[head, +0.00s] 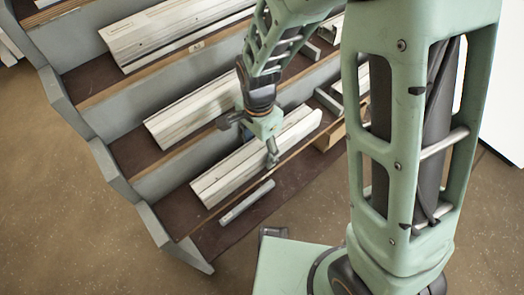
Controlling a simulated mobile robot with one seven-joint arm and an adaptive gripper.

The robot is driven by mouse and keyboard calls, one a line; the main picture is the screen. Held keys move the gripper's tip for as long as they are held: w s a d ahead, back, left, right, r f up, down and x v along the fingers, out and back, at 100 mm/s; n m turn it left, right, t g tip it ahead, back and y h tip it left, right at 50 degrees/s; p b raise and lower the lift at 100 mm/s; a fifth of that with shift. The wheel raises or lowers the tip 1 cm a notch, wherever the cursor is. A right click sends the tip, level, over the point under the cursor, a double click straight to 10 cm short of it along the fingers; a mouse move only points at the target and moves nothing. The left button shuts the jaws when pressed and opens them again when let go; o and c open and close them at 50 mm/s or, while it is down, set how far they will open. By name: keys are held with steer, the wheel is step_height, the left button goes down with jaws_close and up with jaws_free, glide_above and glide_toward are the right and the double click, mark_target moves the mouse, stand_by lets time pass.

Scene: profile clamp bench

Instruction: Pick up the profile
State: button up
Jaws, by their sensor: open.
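A short grey profile (246,203) lies at a slant on the dark brown surface of the lowest shelf (205,240), near its front edge. My gripper (272,161) points down above the lowest shelf, up and to the right of the grey profile in the picture. It appears empty and apart from the profile. Its jaws are open, though the fingertips are small here and partly overlap a long pale bar behind them. The grey profile shows along its whole length.
A long pale ribbed bar (232,172) lies behind the grey profile on the lowest shelf. Similar pale bars (190,112) lie on the higher steps. A grey side panel (165,230) bounds the shelves at left. Brown floor (110,270) is clear in front.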

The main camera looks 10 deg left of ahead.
steer(key=shift+r, duration=0.1)
steer(key=c, duration=1.4)
